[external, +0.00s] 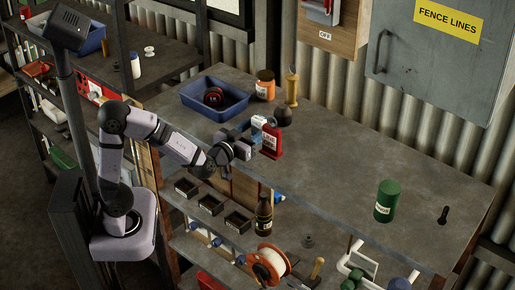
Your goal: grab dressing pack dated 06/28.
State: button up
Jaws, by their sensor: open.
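No dressing pack and no 06/28 date can be made out in the external view; print on small items is too small to read. My gripper (263,138) is open above the near edge of the grey workbench (340,165), close to a red container (272,146) with a white label. I cannot tell whether the fingers touch that container or are only beside it. Part of the gripper is hard to separate from the things around it.
A blue tray (187,92) holding a dark red round item (213,98) stands behind my gripper. An orange-labelled jar (265,85), a brass-coloured item (292,88) and a dark round item (283,117) stand nearby. A green can (386,201) stands right. The bench's middle is clear.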

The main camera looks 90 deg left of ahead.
jog(key=c, duration=0.8)
